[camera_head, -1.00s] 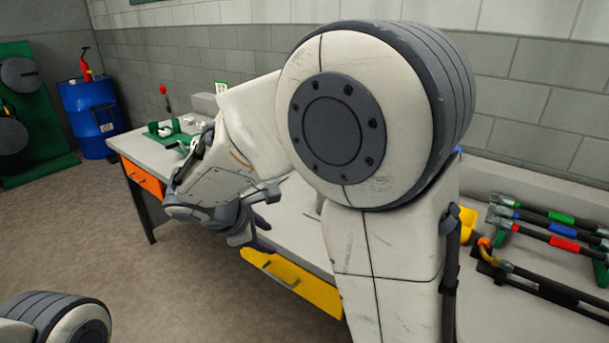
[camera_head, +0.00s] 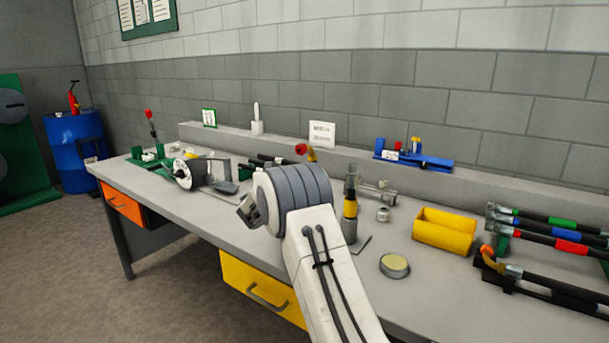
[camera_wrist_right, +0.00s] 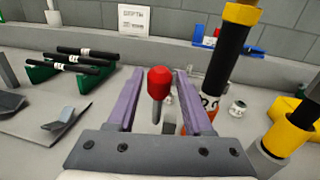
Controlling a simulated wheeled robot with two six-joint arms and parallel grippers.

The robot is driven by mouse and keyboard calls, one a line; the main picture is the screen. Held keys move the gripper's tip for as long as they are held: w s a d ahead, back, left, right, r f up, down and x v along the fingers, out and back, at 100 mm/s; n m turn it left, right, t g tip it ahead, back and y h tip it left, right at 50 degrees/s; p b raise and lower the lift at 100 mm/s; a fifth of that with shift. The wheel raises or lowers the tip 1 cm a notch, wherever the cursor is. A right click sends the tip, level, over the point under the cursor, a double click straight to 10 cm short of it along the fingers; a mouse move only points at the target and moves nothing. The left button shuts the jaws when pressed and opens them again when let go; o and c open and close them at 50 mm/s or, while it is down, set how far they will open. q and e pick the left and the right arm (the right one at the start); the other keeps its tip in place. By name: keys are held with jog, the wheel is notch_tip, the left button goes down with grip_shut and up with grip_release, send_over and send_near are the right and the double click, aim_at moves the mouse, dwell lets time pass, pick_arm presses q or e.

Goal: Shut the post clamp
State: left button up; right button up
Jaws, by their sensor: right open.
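A red knob (camera_wrist_right: 160,82) on a thin grey stem stands upright between the two purple fingers of my open right gripper (camera_wrist_right: 156,88) in the right wrist view. I take it as the post clamp's handle; its lower body is mostly hidden by the gripper. The fingers sit on either side of the knob, with gaps visible. A black post with a yellow top (camera_wrist_right: 230,50) stands just right of the right finger. In the head view a red knob (camera_head: 301,148) shows behind my right arm, whose fingers are hidden. My left gripper is not in view.
A second post with a yellow band (camera_head: 350,207) stands close right of my arm. A yellow holder (camera_head: 444,231) and a round tin (camera_head: 394,265) are further right. Black rods on green cradles (camera_wrist_right: 78,62) lie to the left. A blue rack (camera_head: 415,159) stands behind.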

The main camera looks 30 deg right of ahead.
jog(key=x, duration=0.5)
grip_shut()
dwell(1.4)
